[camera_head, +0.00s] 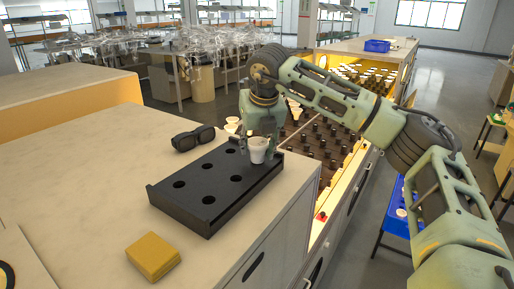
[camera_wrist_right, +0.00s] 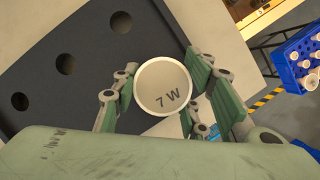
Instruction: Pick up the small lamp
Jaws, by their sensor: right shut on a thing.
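The small lamp (camera_head: 258,149) is a white, cup-shaped bulb at the far right end of a black tray with round holes (camera_head: 216,186). In the right wrist view its pale round top (camera_wrist_right: 163,87) faces me and reads "7 W". My right gripper (camera_head: 260,146) comes from above and is shut on the lamp, with its green fingers on either side of it. The lamp's lower end is hidden, so I cannot tell whether it sits in a hole or just above. Several other holes of the tray are empty. My left gripper is not in view.
Dark goggles (camera_head: 194,138) lie behind the tray, and a yellow pad (camera_head: 153,256) lies in front on the pale worktop (camera_head: 85,185). A lit rack of sockets with bulbs (camera_head: 330,140) stands to the right. A blue crate (camera_wrist_right: 305,62) holds more bulbs.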

